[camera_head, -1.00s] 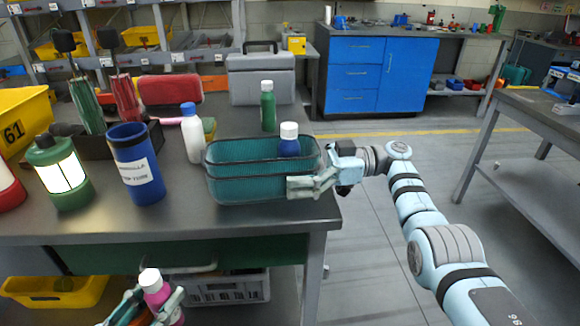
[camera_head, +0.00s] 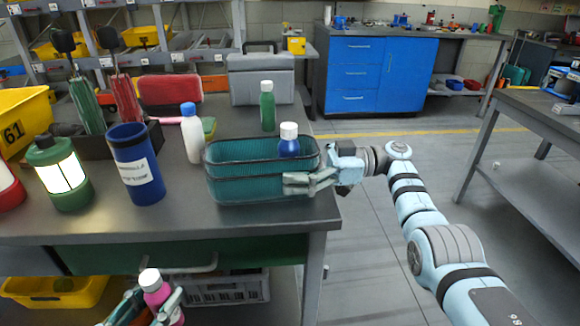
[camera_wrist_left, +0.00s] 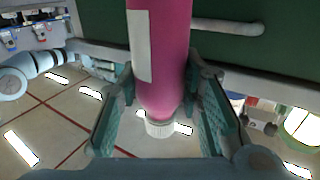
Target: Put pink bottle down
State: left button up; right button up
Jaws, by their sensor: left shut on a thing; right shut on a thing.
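The pink bottle (camera_head: 157,290) with a white cap is at the bottom of the head view, in front of the table and below its top. My left gripper (camera_head: 152,307) is shut on it. In the left wrist view the pink bottle (camera_wrist_left: 165,60) sits between the two fingers of the left gripper (camera_wrist_left: 163,105); its white cap points down in that picture. My right gripper (camera_head: 310,183) is shut on the right end of the teal basket (camera_head: 235,188), which is on the table. A blue bottle (camera_head: 289,147) with a white cap stands in the basket.
The table (camera_head: 110,222) also holds a white bottle (camera_head: 192,138), a green bottle (camera_head: 267,110), a blue cup (camera_head: 140,175), a lantern (camera_head: 50,150) and a grey toolbox (camera_head: 262,80). A strip of tabletop in front of the basket is clear. A grey crate (camera_head: 235,285) is below.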

pick_arm(q)
jog(key=w+d+r+m+g+h, duration=0.15)
jog(key=w+r, duration=0.25)
jog(key=r, duration=0.6)
jog(key=w+d+r+m+h, duration=0.15)
jog(key=w+r, duration=0.25)
jog(key=r, duration=0.6)
jog(key=w+r+n+y, duration=0.1)
jog(key=w+r+n, duration=0.15)
jog(key=w, duration=0.55)
jog(key=w+d+r+m+h, duration=0.2)
jog(key=w+d+r, duration=0.2)
jog(key=d+r, duration=0.4)
notch_tip(320, 180, down, 10)
jog(key=d+g, duration=0.1)
jog(key=shift+s+d, duration=0.4)
